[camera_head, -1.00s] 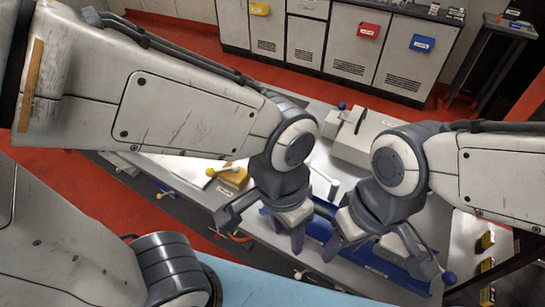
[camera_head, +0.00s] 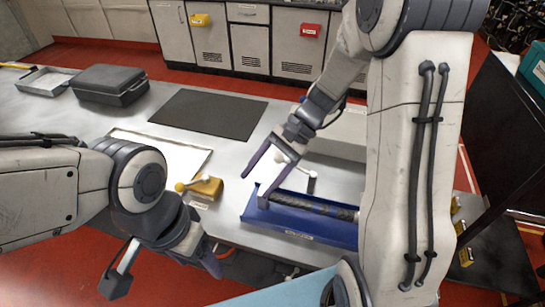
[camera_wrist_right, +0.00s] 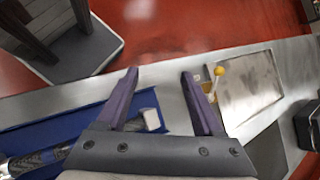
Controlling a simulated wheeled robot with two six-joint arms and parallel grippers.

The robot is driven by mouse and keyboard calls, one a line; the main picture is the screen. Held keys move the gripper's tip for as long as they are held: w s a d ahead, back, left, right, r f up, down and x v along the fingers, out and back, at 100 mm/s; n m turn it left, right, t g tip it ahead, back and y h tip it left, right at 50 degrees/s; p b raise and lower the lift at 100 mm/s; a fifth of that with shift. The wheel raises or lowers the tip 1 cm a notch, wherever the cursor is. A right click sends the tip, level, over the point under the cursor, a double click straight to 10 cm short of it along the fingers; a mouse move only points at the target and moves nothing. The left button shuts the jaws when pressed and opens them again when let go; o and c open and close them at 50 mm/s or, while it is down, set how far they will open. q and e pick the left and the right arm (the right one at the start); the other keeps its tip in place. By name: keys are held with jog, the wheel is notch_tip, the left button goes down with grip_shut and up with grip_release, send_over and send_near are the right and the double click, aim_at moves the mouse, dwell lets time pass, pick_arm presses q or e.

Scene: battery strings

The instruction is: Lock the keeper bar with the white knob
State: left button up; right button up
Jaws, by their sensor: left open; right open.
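A blue tray (camera_head: 250,212) lies near the table's front edge with a dark ribbed rod (camera_head: 315,207) in it. A small white lever or knob (camera_head: 309,184) stands by its back edge; a white block-like end (camera_wrist_right: 152,119) shows at the tray in the right wrist view. I cannot tell the keeper bar apart. My left gripper (camera_head: 165,272) is open and empty at the front edge, left of the tray.
A yellow block with a yellow-knobbed lever (camera_head: 207,187) sits between the grippers, beside a pale panel (camera_head: 150,150). A black mat (camera_head: 208,114), a dark case (camera_head: 110,85) and a metal tray (camera_head: 45,80) lie further back. My right arm hides the tray's right end.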

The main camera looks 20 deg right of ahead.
aim_at(279, 157)
jog(key=w+d+f+m+t+y+b, duration=0.15)
jog(key=w+d+f+m+t, duration=0.3)
jog(key=d, duration=0.45)
jog(key=w+d+f+m+t+y, duration=0.2)
jog(key=w+d+m+t, duration=0.25)
jog(key=d+m, duration=0.3)
jog(key=shift+n, duration=0.4)
jog(key=x, duration=0.6)
jog(key=p+x, duration=0.1)
jog(key=x, duration=0.2)
jog(key=shift+w+f, duration=0.45)
jog(key=shift+f, duration=0.1)
pick_arm(q)
jog(key=shift+d+f, duration=0.1)
jog(key=shift+f, duration=0.6)
pick_arm(e)
grip_shut()
jog(key=shift+g, duration=0.3)
